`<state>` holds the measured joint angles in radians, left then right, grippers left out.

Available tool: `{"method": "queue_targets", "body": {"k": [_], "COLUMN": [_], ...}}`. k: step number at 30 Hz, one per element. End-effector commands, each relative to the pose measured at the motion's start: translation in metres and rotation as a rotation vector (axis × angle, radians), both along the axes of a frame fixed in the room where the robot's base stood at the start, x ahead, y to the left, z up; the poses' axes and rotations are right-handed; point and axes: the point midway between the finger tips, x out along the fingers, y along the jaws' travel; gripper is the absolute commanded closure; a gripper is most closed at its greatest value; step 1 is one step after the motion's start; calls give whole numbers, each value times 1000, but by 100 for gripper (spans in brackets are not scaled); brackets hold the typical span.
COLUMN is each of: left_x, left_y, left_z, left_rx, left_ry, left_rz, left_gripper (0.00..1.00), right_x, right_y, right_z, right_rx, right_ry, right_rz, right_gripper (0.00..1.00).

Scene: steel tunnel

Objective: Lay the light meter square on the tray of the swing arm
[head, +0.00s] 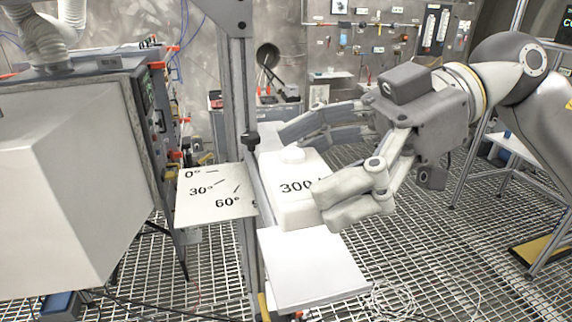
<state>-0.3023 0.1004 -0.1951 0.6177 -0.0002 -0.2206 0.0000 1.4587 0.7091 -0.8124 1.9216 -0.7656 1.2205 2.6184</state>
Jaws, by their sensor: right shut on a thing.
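The light meter (300,205) is a white box with a small round dome on top and the marking "300". My right gripper (304,169) comes in from the right and is shut on it, one finger on the far side and one on the near side. The near finger hides part of the marking. The swing arm's tray (313,273) is a flat white plate in front of and below the meter. The meter's near end overlaps the tray's back edge in the picture; I cannot tell whether they touch. My left gripper is out of view.
A plate with angle marks 0°, 30° and 60° (215,196) lies just left of the meter. A grey upright post (239,100) stands beside it. A large white box (70,190) fills the left. The floor is open metal grating (440,240).

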Motion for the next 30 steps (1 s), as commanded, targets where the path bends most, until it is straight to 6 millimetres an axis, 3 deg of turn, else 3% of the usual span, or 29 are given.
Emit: {"method": "queue_targets", "body": {"k": [10,15,21,30], "left_x": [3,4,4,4], "left_y": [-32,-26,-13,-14], "left_z": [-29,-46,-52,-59], "left_rx": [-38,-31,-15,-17], "left_ry": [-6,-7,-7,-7], "left_rz": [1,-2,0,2], "left_gripper": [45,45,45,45], "right_x": [0,1,0,0], "right_y": [0,-1,-1,-1], "right_z": [-28,-45,-62,-78], "right_rx": [1,1,0,0], "right_ry": [-1,0,1,0], "right_rz": [-1,-2,-2,-1], "right_gripper": [43,43,43,43]}}
